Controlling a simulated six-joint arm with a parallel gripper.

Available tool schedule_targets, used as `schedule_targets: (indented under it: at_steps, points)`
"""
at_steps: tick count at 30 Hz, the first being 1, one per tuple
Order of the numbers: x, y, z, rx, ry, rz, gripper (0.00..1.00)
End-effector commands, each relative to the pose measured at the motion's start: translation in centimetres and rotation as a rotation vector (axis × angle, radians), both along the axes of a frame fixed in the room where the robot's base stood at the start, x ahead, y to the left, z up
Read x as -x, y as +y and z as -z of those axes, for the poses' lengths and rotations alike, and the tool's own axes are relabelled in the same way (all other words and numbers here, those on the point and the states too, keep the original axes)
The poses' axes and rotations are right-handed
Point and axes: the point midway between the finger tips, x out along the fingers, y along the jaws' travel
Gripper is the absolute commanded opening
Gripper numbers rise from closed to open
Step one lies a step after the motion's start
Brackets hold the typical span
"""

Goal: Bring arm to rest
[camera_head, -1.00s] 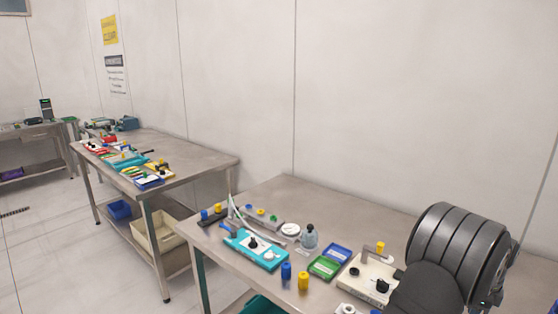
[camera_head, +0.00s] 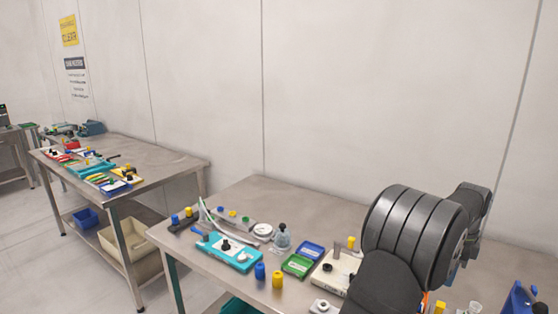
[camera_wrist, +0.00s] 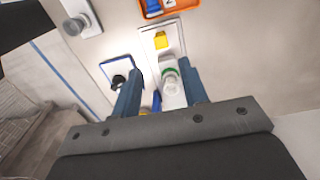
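My gripper (camera_wrist: 160,72) shows in the wrist view as two blue fingers held apart. No thing is clearly gripped between them. A white and green cylinder (camera_wrist: 171,77) on a white plate appears in the gap, seemingly beyond the fingers. In the head view my dark grey arm rises over the right part of the near table (camera_head: 215,275) and hides part of it. My fingers cannot be made out clearly there.
The near table holds a teal tray (camera_head: 243,257), a green tray (camera_head: 297,266), a blue bottle (camera_head: 260,271), a yellow bottle (camera_head: 278,280) and a clear flask (camera_head: 282,240). A second table (camera_head: 165,167) stands left. An orange tray (camera_wrist: 172,8) shows in the wrist view.

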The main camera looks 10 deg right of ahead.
Motion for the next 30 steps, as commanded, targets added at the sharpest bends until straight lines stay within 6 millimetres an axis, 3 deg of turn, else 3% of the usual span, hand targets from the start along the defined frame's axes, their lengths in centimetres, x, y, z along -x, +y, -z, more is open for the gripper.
schedule_targets:
  at_steps: [19, 30]
  points:
    - [0.2, -0.1, 13.2, -0.001, 0.003, 0.001, 0.4]
    - [5.8, -5.7, 12.8, 0.001, 0.001, 0.005, 0.4]
